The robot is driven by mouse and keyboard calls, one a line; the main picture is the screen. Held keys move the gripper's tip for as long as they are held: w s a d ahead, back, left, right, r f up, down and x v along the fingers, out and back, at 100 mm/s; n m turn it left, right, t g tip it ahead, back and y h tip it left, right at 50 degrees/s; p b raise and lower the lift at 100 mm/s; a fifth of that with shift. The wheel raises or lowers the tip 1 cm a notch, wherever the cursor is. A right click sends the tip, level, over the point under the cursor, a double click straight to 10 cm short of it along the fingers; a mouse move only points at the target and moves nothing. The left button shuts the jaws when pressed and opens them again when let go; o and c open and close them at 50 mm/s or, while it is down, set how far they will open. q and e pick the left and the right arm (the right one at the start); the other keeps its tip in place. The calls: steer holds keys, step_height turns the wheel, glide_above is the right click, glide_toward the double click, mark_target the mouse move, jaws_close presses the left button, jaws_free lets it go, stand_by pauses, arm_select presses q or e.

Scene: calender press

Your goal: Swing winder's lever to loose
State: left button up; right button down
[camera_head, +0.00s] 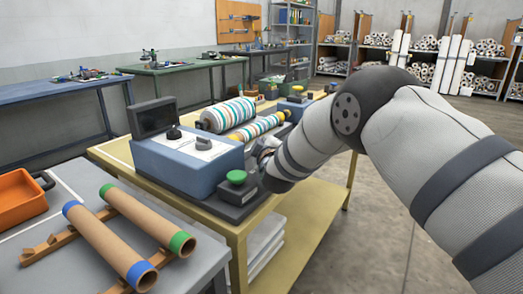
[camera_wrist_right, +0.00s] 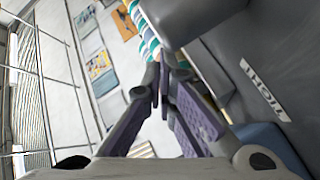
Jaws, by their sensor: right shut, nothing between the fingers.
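The winder (camera_head: 190,160) is a blue machine with a dark screen, a knob and a green button, on a yellow table in the head view. A striped roll (camera_head: 228,114) lies behind it. My right gripper (camera_head: 264,151) is at the winder's right side, largely hidden by my forearm. In the right wrist view my right gripper (camera_wrist_right: 166,72) is shut and empty, its fingertips below a grey block. I cannot clearly make out the lever. My left gripper is not in view.
A grey table (camera_head: 60,195) at the front left holds two cardboard tubes (camera_head: 110,235) on a wooden rack and an orange bin (camera_head: 20,198). A small blue unit (camera_head: 296,108) stands behind the rolls. Floor to the right is partly free.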

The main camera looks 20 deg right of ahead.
steer(key=shift+w+d+f+m+g+h, duration=0.2)
steer(key=shift+d+m+g+h, duration=0.15)
steer(key=shift+m+h, duration=0.5)
steer(key=shift+w+d, duration=0.2)
steer(key=shift+d, duration=0.8)
steer(key=shift+d+b, duration=0.2)
steer(key=shift+b, duration=0.1)
